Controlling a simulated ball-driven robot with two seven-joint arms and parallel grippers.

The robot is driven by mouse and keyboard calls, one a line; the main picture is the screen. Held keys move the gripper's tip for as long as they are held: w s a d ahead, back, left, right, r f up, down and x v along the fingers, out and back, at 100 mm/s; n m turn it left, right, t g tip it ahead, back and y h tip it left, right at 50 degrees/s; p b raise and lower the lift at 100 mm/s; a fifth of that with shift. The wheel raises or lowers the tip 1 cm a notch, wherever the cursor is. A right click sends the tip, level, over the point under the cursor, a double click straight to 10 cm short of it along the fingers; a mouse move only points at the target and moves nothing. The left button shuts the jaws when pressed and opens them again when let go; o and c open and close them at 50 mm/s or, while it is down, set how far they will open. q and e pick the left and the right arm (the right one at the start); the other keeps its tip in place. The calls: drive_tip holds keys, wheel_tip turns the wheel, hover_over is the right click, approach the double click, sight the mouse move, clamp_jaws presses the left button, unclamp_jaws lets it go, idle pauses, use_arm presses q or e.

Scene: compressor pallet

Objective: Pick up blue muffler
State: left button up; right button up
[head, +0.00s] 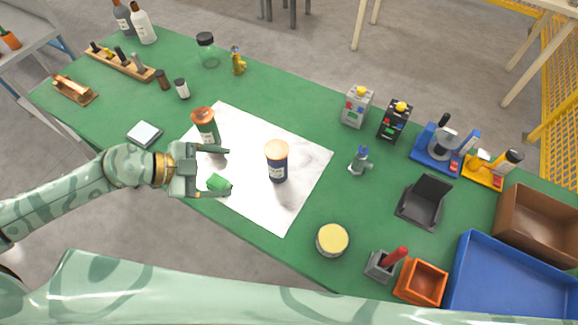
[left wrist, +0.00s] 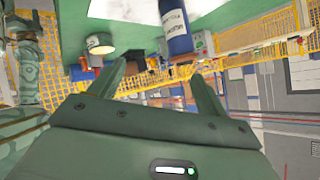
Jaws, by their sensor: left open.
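The blue muffler (head: 277,165) is a dark blue cylinder with a tan top and a pale label. It stands upright on the white sheet (head: 250,212), right of its middle. It also shows at the top of the left wrist view (left wrist: 178,30), beyond the fingers. My left gripper (head: 226,170) comes in from the left over the sheet's left part. Its two fingers are spread and point toward the muffler, with a clear gap between the tips and it. Nothing shows between the fingers in the left wrist view (left wrist: 160,85). My right gripper is not visible.
A green cylinder with an orange-brown top (head: 206,128) stands close beside my upper left finger. A yellow-topped round can (head: 332,239) stands at front right. Bins, including a blue tray (head: 515,278), fill the right end.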

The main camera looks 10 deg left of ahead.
sight(277, 156)
use_arm(q)
drive_tip(key=w+d+f+n+b, duration=0.1)
drive_tip(key=w+d+f+n, duration=0.1)
drive_tip(key=w+d, duration=0.1)
drive_tip(key=w+d+f+n+t+b, duration=0.1)
drive_tip(key=w+d+f+n+b, duration=0.1)
drive_tip(key=w+d, duration=0.1)
drive_tip(key=w+d+f+n+b, duration=0.1)
drive_tip(key=w+d+f+n, duration=0.2)
drive_tip(key=w+d, duration=0.1)
drive_tip(key=shift+d+t, duration=0.3)
drive_tip(key=shift+w+d, duration=0.15)
drive_tip(key=shift+d, duration=0.15)
drive_tip(key=shift+c, duration=0.6)
drive_tip(key=shift+r, duration=0.1)
drive_tip(key=c, duration=1.2)
drive_tip(key=shift+c, duration=0.2)
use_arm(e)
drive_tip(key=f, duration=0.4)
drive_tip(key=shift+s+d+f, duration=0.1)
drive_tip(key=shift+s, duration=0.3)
use_arm(q)
drive_tip(key=shift+r, duration=0.1)
